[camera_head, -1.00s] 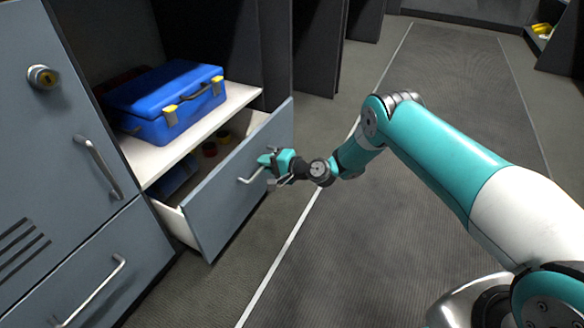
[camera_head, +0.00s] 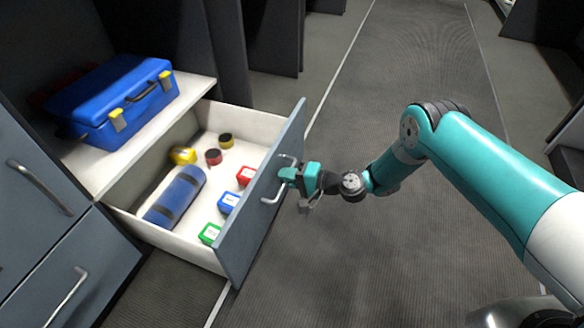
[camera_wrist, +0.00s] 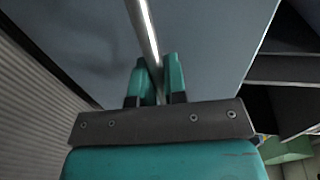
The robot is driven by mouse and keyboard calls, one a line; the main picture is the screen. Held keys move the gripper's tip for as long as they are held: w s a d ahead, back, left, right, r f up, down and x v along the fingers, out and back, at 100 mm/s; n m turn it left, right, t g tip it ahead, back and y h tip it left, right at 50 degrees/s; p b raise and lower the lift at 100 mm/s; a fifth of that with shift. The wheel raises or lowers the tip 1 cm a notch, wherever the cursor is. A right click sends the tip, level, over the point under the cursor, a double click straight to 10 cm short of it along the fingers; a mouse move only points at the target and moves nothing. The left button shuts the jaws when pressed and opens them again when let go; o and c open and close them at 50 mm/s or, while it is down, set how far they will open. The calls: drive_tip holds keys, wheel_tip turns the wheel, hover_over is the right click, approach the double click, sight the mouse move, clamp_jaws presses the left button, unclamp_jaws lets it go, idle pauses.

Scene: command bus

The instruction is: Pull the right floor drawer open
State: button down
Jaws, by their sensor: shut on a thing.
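The right floor drawer (camera_head: 262,205) stands well out from the cabinet in the head view, its grey-blue front facing right. Inside its white box lie a blue roll (camera_head: 176,197), a yellow item (camera_head: 183,155), small round items and red, blue and green boxes. Its bar handle (camera_head: 270,198) is on the outer face. My gripper (camera_head: 290,176) is shut on this handle. In the wrist view the two teal fingers (camera_wrist: 159,80) stand on either side of the metal bar (camera_wrist: 145,30).
A blue case (camera_head: 118,100) with yellow latches sits on the white shelf (camera_head: 190,95) above the drawer. Another drawer with a handle (camera_head: 68,297) is shut at the lower left. The aisle floor (camera_head: 390,270) right of the drawer is clear.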

drive_tip(key=shift+d, duration=0.2)
drive_tip(key=c, duration=1.2)
unclamp_jaws()
drive_tip(key=p+v, duration=0.7)
drive_tip(key=v, duration=1)
drive_tip(key=shift+d, duration=0.15)
drive_tip(key=shift+r, duration=0.1)
